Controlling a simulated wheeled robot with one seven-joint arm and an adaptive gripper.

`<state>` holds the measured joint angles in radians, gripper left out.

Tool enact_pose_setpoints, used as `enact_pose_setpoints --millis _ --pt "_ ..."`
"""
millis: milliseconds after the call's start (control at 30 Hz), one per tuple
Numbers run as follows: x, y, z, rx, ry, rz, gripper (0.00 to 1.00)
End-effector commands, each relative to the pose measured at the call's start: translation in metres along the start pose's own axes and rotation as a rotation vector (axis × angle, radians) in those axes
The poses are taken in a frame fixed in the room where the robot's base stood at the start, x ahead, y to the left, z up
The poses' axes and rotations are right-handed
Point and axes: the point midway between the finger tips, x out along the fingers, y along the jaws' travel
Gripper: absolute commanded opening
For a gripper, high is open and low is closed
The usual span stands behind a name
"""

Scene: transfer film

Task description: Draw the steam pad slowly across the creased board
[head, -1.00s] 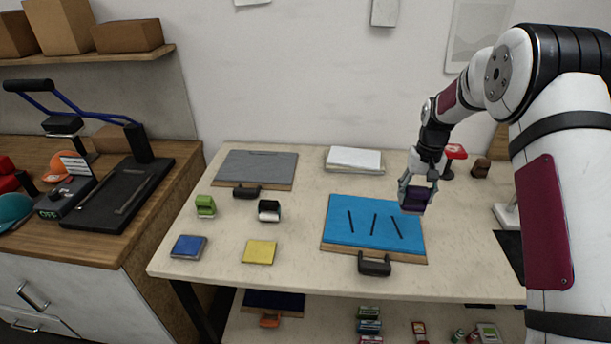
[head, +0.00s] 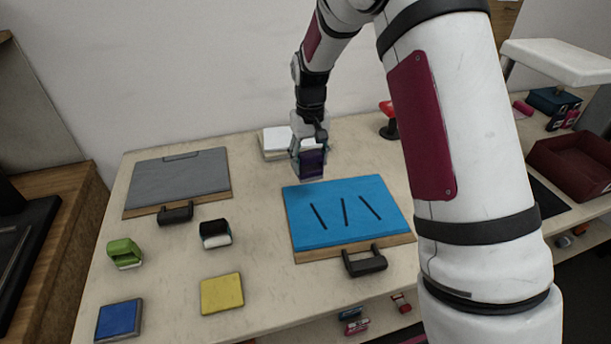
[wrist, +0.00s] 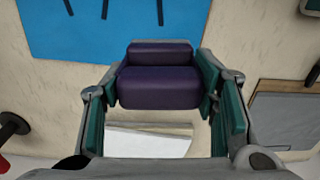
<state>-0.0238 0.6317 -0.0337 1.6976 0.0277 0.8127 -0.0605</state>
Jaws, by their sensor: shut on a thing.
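My gripper (head: 309,160) is shut on a dark purple padded block (head: 312,165), which looks like the steam pad. In the wrist view the purple pad (wrist: 158,75) sits between the two teal-lined fingers. The blue-topped board (head: 318,230) lies on the table with several dark crease lines on it and a black handle (head: 365,262) at its front edge. The pad is near the board's far left corner, seemingly above the table; its exact height is unclear. In the wrist view the blue board (wrist: 200,22) shows beyond the pad, apart from it.
A grey board (head: 178,182) lies at the left. A green-topped block (head: 124,252), a black-and-white block (head: 215,234), a yellow pad (head: 222,294) and a blue pad (head: 119,319) lie in front. A white stack (head: 275,143) lies behind my gripper. A red-topped stamp (head: 388,118) stands right.

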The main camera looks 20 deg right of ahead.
Motion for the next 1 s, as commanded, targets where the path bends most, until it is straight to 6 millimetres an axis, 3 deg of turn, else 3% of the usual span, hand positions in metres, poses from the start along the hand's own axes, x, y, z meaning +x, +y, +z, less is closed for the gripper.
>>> enact_pose_setpoints --millis 167,333,500,667,1000 --pt "0.011 0.000 0.022 -0.244 0.000 -0.004 0.15" --pt "0.011 -0.001 0.053 -0.537 0.001 -0.002 0.15" --pt "0.008 -0.002 0.070 -0.721 0.001 0.001 0.15" --pt "0.012 -0.003 0.072 -0.766 0.000 0.001 0.15" --pt "0.047 -0.003 0.071 -0.763 -0.001 0.001 0.15"
